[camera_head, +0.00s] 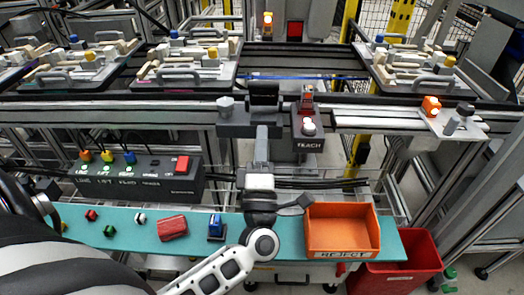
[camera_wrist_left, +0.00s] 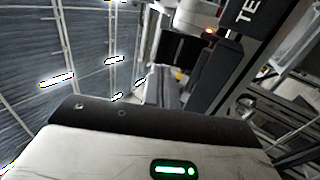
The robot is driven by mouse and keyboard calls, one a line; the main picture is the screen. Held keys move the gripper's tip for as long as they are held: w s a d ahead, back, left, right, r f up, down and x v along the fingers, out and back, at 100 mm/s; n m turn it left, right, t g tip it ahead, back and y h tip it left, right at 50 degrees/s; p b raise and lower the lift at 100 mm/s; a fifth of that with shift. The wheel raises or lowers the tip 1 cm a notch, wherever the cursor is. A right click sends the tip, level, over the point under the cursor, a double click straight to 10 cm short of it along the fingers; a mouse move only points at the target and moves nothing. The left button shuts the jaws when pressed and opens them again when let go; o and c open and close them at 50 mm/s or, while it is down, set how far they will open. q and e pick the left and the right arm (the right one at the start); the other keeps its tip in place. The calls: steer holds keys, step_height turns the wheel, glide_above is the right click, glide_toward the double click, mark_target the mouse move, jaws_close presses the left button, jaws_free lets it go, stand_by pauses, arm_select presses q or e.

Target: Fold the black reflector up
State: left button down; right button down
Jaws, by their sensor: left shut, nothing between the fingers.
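The black reflector (camera_head: 264,89) is a small dark piece on a dark mount at the front edge of the conveyor rail, left of the TEACH box. It also seems to be the black block in the left wrist view (camera_wrist_left: 180,49). Its exact tilt is hard to tell. My left gripper (camera_head: 262,133) is shut and empty, pointing away from me, with its tips just below and in front of the reflector. Whether they touch it cannot be told. In the left wrist view the fingers (camera_wrist_left: 166,88) reach toward the black block. My right gripper is not in view.
The TEACH box (camera_head: 308,145) stands close on the right, and a grey knob (camera_head: 226,104) on the left. A control box (camera_head: 140,178) sits lower left. Below are a teal shelf (camera_head: 300,262) with small parts, an orange REJECT bin (camera_head: 342,238) and a red bin (camera_head: 405,270).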

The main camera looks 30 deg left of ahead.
mark_target(264, 89)
arm_select(q)
steer(key=p+x, duration=0.1)
steer(key=x, duration=0.5)
steer(key=shift+w+a+r, duration=0.15)
steer(key=shift+w+r, duration=0.1)
steer(key=shift+w+a+r+p, duration=0.25)
steer(key=shift+w+a+p, duration=0.05)
steer(key=shift+w, duration=0.3)
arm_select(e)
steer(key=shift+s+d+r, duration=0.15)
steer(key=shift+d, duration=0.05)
